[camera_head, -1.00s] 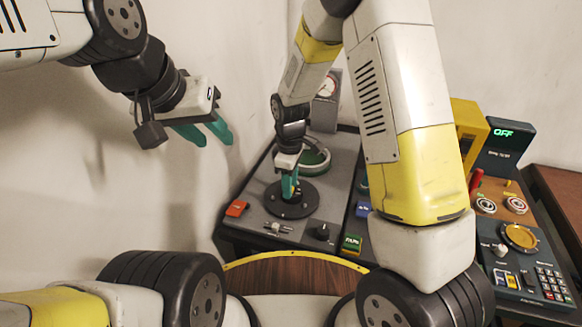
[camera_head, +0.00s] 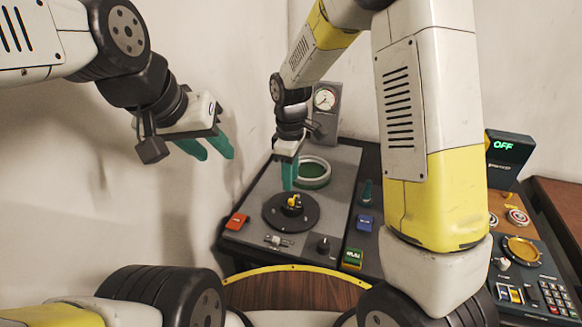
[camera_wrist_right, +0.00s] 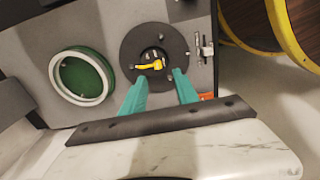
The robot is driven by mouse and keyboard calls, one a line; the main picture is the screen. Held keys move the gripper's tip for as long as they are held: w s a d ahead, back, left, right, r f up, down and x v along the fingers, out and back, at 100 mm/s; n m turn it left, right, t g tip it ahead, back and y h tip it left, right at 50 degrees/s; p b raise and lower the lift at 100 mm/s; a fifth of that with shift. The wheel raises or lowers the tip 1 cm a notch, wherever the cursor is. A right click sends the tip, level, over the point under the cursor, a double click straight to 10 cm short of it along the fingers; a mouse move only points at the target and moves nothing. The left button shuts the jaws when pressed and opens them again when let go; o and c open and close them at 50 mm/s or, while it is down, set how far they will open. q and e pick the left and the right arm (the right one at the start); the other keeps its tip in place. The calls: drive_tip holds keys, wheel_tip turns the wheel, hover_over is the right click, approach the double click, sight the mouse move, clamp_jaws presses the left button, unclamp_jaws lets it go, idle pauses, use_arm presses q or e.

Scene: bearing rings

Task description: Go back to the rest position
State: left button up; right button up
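My right gripper (camera_head: 288,186) hangs above the grey console, near the round black disc (camera_head: 291,222). In the right wrist view its two teal fingers (camera_wrist_right: 158,84) are apart with nothing between them. A small yellow part (camera_head: 293,203) sits at the disc's centre; it also shows beyond the fingertips in the right wrist view (camera_wrist_right: 150,65). My left gripper (camera_head: 218,155) is raised in front of the wall at the left, its teal fingers apart and empty.
A white ring with a green inside (camera_head: 314,172) lies behind the disc. A gauge (camera_head: 325,99) stands at the back. A display reading OFF (camera_head: 504,145) stands at right.

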drive_tip(key=s+d+r+m+t+y, duration=0.1)
drive_tip(key=s+d+r+m, duration=0.25)
drive_tip(key=r, duration=0.35)
drive_tip(key=s+d+r+m+t+y, duration=0.1)
drive_tip(key=s+d+r+m+t, duration=0.15)
drive_tip(key=d+r, duration=0.35)
drive_tip(key=s+d+r+m+t, duration=0.1)
drive_tip(key=s+d+r+m, duration=0.1)
drive_tip(key=s, duration=0.4)
drive_tip(key=s+d+r+m+t, duration=0.1)
drive_tip(key=s+d+r+m, duration=0.2)
drive_tip(key=s+r+m, duration=0.2)
drive_tip(key=shift+s+d+m+t, duration=0.25)
drive_tip(key=shift+s+m+t, duration=0.15)
drive_tip(key=shift+s, duration=0.1)
